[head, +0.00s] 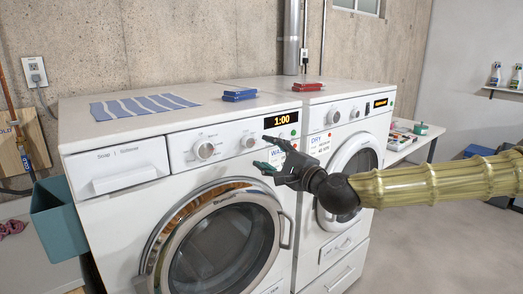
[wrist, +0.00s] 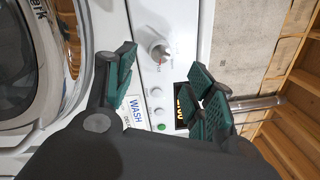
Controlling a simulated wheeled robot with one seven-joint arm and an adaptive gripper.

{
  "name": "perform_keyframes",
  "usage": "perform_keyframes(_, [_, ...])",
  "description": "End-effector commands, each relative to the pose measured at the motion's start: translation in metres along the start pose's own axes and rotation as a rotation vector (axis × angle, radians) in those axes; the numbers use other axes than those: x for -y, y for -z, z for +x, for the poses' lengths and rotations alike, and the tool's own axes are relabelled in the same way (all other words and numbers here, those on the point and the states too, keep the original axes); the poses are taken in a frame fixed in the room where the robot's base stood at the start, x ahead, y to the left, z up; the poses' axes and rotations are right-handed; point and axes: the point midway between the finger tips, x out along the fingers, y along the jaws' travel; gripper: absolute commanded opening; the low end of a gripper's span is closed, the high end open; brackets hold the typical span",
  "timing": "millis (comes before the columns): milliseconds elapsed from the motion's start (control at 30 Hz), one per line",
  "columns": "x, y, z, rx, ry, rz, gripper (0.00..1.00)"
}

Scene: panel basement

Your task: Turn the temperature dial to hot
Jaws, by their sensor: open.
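My gripper (head: 262,152) is open and empty in front of the panel, close to the right dial. In the wrist view one white dial (wrist: 155,42) with a small red mark beside it lies ahead of my open gripper (wrist: 168,72), roughly between the fingers. I see no clear contact.
A "1:00" display (head: 282,119) and small buttons sit right of the dials. A dryer (head: 345,114) with its own knobs stands to the right. A teal bin (head: 60,222) hangs at left.

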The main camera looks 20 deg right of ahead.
Motion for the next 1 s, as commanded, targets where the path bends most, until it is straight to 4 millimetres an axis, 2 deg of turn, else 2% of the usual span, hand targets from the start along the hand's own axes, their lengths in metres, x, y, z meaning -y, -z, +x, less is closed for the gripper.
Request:
perform_keyframes(200, [0.001,0.000,-0.027,0.000,0.002,0.002,0.54])
perform_keyframes(400, [0.000,0.000,-0.042,0.001,0.000,0.002,0.54])
perform_keyframes(1000, [-0.001,0.000,-0.047,0.001,-0.001,0.001,0.54])
